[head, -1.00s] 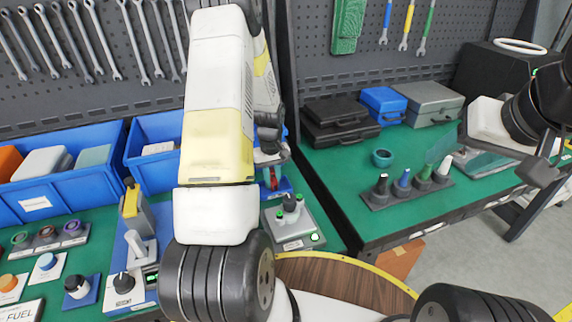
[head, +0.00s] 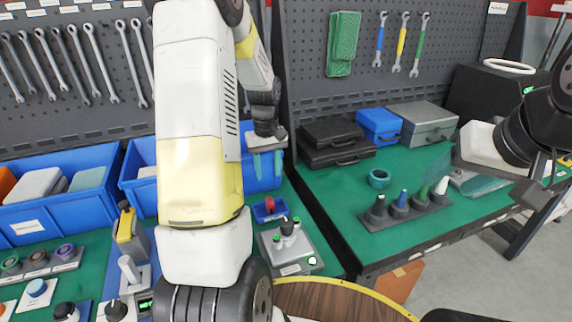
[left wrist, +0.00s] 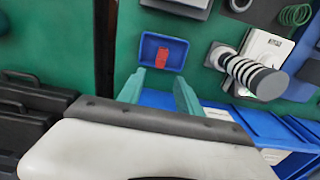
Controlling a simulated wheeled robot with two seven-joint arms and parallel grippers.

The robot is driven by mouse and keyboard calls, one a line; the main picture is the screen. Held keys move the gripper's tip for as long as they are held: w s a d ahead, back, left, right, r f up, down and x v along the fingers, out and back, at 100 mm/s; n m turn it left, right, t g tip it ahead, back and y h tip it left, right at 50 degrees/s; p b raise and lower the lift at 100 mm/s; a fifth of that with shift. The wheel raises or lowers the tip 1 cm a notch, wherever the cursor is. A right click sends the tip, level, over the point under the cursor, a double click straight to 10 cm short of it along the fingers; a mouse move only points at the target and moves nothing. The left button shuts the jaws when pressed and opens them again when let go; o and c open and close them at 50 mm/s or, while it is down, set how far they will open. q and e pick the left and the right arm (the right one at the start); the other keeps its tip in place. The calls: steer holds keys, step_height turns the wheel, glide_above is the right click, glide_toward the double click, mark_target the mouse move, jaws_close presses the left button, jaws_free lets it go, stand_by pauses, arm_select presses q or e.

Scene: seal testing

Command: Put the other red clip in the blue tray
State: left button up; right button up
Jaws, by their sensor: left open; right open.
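The small blue tray (head: 262,216) sits on the green bench below my left gripper, and it also shows in the left wrist view (left wrist: 149,48). Red clip material (left wrist: 163,59) lies inside it and also shows in the head view (head: 270,204). I cannot tell whether this is one clip or two together. My left gripper (head: 267,166) is open and empty above the tray, with its green fingers pointing down and apart. My right gripper (head: 462,177) is open over the right bench, far from the tray. I see no red clip elsewhere.
A grey box with a joystick (head: 287,243) stands just in front of the tray. Large blue bins (head: 60,205) stand behind and left. A rack of coloured-tipped pegs (head: 405,212) and a teal ring (head: 379,179) stand on the right bench. A gap separates the benches.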

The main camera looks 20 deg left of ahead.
arm_select(q)
steer(key=s+d+r+m+t, duration=0.1)
steer(key=s+d+r, duration=0.15)
steer(key=r, duration=0.25)
steer(key=s+d+r+m+t+h, duration=0.1)
steer(key=s+d+r+m, duration=0.1)
steer(key=s+r, duration=0.25)
steer(key=s+d+r+m+t, duration=0.1)
steer(key=s+d+r, duration=0.2)
steer(key=r, duration=0.3)
steer(key=s+d+r+m+t+h, duration=0.1)
steer(key=s+d+r+m+t, duration=0.2)
steer(key=s, duration=0.8)
step_height(320, 180, up, 2)
steer(key=shift+s+d+r+m, duration=0.1)
steer(key=shift+s+d+m, duration=0.25)
steer(key=shift+d, duration=0.35)
